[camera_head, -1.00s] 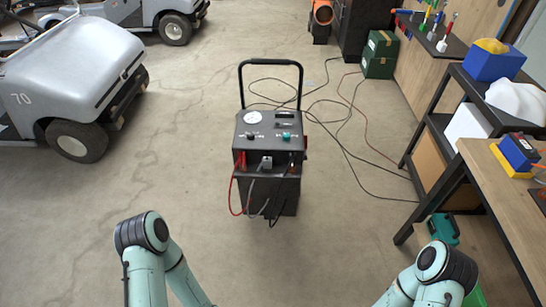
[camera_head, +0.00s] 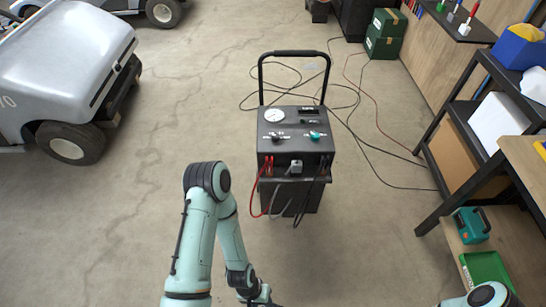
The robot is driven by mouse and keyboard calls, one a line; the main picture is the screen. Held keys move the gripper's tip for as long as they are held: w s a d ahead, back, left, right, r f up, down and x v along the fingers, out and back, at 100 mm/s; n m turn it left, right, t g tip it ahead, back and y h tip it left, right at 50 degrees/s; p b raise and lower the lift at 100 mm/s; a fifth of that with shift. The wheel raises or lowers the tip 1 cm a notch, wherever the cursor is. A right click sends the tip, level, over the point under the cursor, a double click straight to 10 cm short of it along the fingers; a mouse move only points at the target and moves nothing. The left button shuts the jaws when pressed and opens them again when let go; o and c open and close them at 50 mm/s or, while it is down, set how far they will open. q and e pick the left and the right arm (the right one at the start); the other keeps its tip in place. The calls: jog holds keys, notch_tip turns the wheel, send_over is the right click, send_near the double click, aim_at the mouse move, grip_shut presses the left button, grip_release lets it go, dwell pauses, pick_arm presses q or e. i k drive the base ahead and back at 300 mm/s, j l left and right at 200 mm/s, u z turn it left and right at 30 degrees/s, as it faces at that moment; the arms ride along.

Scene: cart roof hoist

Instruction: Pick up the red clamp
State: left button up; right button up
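The red clamp (camera_head: 268,165) sits at the front left of the black charger cart (camera_head: 296,130), with a red cable hanging in a loop below it. A black cable hangs from the cart's right side, and a grey connector (camera_head: 296,167) sits between them. My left arm comes up from the bottom, left of the cart. Part of my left gripper (camera_head: 260,297) shows at the bottom edge, in front of the cart and well short of the clamp; its fingers are too cut off to read. My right gripper is out of view; only part of that arm shows at bottom right.
A silver golf cart (camera_head: 68,65) stands at the left. A shelf (camera_head: 452,150) with a teal case (camera_head: 472,225) and a green tray (camera_head: 487,272) stands at the right. Cables (camera_head: 375,120) lie on the floor behind the cart. The floor in front is clear.

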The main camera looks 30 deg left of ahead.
aim_at(268, 168)
jog(key=i+j+z, duration=0.1)
jog(key=j+z, duration=0.2)
jog(key=j, duration=0.8)
jog(key=j+z, duration=0.1)
jog(key=j, duration=1)
